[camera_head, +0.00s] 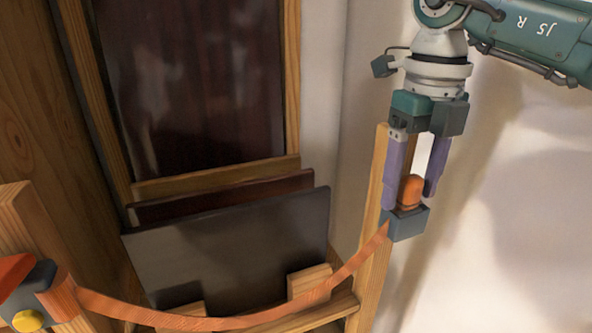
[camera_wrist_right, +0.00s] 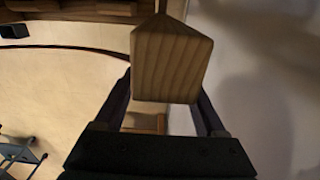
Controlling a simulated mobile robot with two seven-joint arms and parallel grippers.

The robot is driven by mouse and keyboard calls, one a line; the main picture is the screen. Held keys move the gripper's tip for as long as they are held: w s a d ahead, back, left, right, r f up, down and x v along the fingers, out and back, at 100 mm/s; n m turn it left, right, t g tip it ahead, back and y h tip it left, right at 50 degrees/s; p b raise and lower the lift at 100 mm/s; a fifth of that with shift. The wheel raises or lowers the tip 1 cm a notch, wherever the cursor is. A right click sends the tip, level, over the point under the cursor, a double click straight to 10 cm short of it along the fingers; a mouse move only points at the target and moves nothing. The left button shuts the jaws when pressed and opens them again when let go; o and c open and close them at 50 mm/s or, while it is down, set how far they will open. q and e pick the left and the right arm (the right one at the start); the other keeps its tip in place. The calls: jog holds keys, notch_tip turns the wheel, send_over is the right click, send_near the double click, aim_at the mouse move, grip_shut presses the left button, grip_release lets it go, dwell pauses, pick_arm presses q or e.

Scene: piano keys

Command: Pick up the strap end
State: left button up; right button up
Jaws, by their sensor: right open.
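An orange strap (camera_head: 335,284) runs in a sagging curve across the front of the wooden rack. Its right end is an orange tab (camera_head: 411,189) standing in a grey-blue block (camera_head: 405,224) on the side of a wooden post. My right gripper (camera_head: 410,197) points down with its two purple fingers open, one on each side of the orange tab. I cannot tell whether the fingers touch it. In the right wrist view, a wooden post end (camera_wrist_right: 172,62) shows between and beyond the dark fingers; the tab cannot be made out there. My left gripper is out of view.
The strap's left end meets a dark fitting with a yellow button (camera_head: 28,320) beside another wooden post (camera_head: 30,228). Dark flat panels (camera_head: 235,245) stand in the rack behind the strap. A pale wall (camera_head: 520,210) is at right, with open room before it.

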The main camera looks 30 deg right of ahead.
grip_shut()
dwell(0.6)
